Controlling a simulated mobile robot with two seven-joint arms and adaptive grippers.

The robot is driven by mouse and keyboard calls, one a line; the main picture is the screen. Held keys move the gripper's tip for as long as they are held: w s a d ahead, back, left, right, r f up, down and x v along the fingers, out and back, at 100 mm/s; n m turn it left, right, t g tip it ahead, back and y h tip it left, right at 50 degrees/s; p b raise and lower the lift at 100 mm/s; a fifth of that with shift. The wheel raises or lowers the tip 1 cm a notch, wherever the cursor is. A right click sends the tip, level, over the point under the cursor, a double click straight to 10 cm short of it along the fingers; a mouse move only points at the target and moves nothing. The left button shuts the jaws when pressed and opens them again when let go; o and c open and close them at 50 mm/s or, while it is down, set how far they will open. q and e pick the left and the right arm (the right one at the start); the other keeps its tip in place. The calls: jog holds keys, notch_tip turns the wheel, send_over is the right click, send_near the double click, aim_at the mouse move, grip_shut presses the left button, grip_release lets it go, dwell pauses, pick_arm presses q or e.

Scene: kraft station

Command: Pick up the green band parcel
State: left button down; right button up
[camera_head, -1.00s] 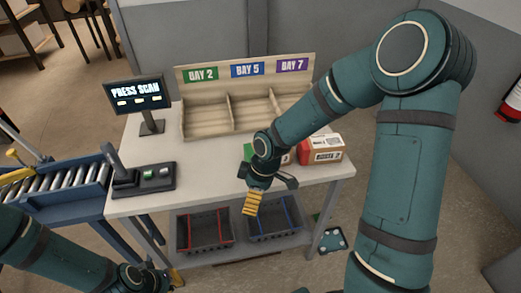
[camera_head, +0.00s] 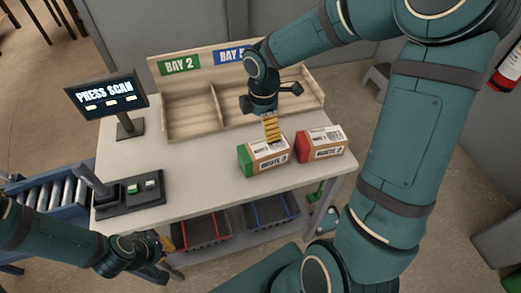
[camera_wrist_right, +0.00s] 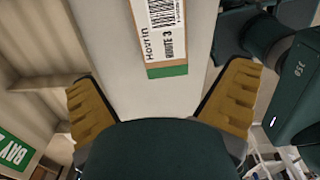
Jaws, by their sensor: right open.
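The green band parcel (camera_head: 264,158) is a brown carton with a green end and a white route 3 label. It lies on the table near its front right part. My right gripper (camera_head: 272,138) is above it, fingers pointing down, and hides part of its top. In the right wrist view the parcel (camera_wrist_right: 160,40) shows between and beyond the open yellow fingers (camera_wrist_right: 160,105), with its green band towards me; nothing is held. My left gripper (camera_head: 165,256) is low at the table's front left, partly hidden, its jaw opening unclear.
A red-ended parcel (camera_head: 320,144) lies close to the right of the green one. Behind stands a wooden bay rack (camera_head: 190,112), its right part hidden by my arm. A press-scan screen (camera_head: 106,95) and a button console (camera_head: 130,197) are at left. The table (camera_head: 190,165) is bare between.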

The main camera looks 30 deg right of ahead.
aim_at(264, 147)
jog(key=f, duration=0.3)
jog(key=f+b, duration=0.1)
jog(key=f, duration=0.2)
jog(key=shift+s+f, duration=0.2)
jog(key=shift+f, duration=0.15)
notch_tip(264, 147, down, 5)
jog(key=shift+d+f+b, duration=0.1)
jog(key=shift+d+b, duration=0.05)
jog(key=shift+b, duration=0.7)
pick_arm(q)
jog(key=f, duration=0.1)
jog(key=s+f, duration=0.1)
jog(key=shift+d+f, duration=0.1)
jog(key=shift+f, duration=0.3)
pick_arm(e)
jog(key=c, duration=1.2)
jog(key=shift+o, duration=0.2)
